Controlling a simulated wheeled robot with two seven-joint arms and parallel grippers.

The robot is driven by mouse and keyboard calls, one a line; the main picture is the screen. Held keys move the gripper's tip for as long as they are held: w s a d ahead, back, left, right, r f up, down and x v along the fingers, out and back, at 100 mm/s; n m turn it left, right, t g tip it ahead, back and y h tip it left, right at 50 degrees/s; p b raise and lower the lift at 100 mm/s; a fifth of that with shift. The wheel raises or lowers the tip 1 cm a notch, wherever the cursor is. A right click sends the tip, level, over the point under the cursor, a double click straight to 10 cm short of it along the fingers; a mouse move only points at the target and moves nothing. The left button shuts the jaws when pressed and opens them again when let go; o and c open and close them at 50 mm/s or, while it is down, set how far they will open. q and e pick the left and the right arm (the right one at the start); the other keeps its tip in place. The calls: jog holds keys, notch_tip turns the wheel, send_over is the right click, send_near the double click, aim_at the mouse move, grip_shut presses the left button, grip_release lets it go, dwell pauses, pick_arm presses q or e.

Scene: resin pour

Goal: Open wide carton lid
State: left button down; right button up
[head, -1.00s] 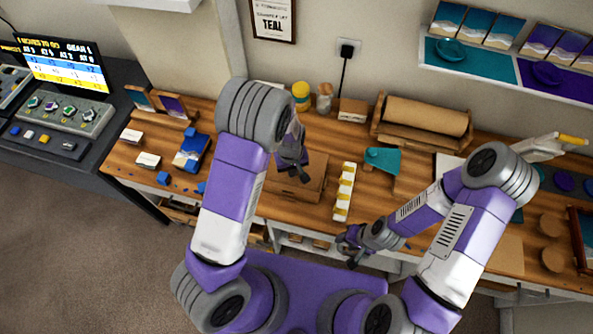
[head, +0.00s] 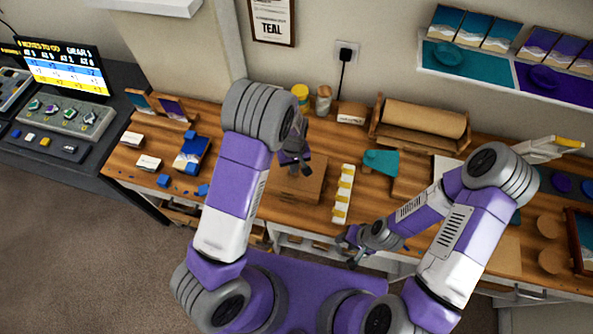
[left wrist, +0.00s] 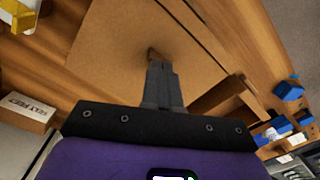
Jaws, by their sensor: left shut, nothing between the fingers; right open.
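The wide brown carton (head: 308,190) lies on the wooden workbench, partly hidden by my left arm. My left gripper (head: 303,168) is over its top, shut and empty. In the left wrist view the carton's broad brown panel (left wrist: 115,50) fills the upper middle. The shut fingertips of the left gripper (left wrist: 160,66) are at a small dark notch in that panel; I cannot tell whether they touch it. I cannot tell whether the lid is raised. My right gripper (head: 350,247) is open and empty at the bench's front edge.
A white and yellow strip (head: 343,194) stands just right of the carton. A teal piece (head: 380,162) and a cardboard roll holder (head: 420,122) are farther right. Blue blocks (head: 164,180) lie at the left. A small labelled box (head: 351,113) stands behind.

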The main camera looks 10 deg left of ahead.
pick_arm(q)
jog(key=w, duration=0.2)
jog(key=w+p, duration=0.1)
jog(key=shift+w+a+r, duration=0.15)
jog(key=shift+w+r, duration=0.35)
jog(key=shift+r, duration=0.05)
jog(key=shift+r+p, duration=0.4)
jog(key=shift+r, duration=0.2)
jog(key=shift+w, duration=0.1)
pick_arm(e)
jog(key=shift+w+r, duration=0.55)
jog(key=shift+r, duration=0.25)
pick_arm(q)
jog(key=shift+r, duration=0.1)
